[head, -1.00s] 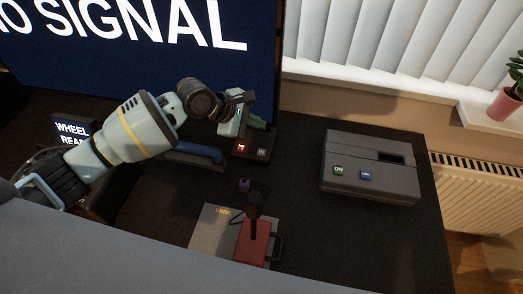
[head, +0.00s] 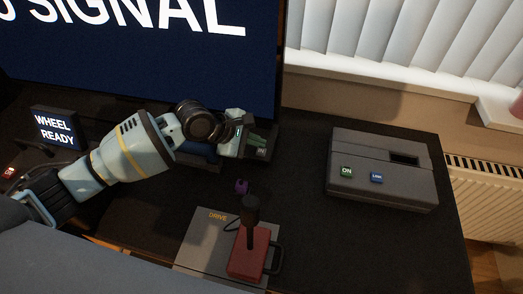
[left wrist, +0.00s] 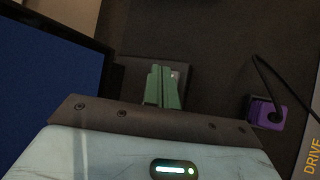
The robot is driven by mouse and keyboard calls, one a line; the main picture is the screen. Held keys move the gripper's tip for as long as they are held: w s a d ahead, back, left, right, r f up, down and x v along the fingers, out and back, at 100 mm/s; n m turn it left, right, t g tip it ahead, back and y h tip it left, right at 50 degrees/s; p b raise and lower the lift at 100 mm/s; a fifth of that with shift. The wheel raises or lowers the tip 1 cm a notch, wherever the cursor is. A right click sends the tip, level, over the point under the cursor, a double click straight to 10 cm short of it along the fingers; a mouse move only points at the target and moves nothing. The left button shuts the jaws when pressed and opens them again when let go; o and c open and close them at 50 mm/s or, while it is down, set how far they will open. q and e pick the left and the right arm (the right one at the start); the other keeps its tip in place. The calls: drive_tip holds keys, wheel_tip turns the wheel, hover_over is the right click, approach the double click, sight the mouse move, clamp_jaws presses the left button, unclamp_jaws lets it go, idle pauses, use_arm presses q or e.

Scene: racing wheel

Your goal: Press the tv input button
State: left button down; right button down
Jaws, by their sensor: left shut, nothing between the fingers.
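The TV (head: 150,75) at the upper left shows "NO SIGNAL" on a dark blue screen. A small dark button box (head: 272,137) sits under its right corner, mostly hidden by my left gripper (head: 257,143). A small grey button (head: 261,153) on this box shows just beside the fingertips; its label is not readable. In the left wrist view my green fingers (left wrist: 164,84) are shut and empty over the box, with a pale button (left wrist: 176,75) at their right edge. I cannot tell whether they touch it. My right gripper is not in view.
A grey console (head: 382,170) with green "ON" and blue buttons stands at the right. A shifter with a red base (head: 249,253) stands in front, with a purple connector (head: 242,187) behind it. A "WHEEL READY" display (head: 56,130) is at the left.

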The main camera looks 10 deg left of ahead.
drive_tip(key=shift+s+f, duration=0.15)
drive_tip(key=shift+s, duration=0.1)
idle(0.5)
use_arm(q)
drive_tip(key=shift+f, duration=0.15)
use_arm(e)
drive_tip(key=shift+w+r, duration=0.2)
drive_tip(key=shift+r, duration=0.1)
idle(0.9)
use_arm(q)
drive_tip(key=shift+f, duration=0.25)
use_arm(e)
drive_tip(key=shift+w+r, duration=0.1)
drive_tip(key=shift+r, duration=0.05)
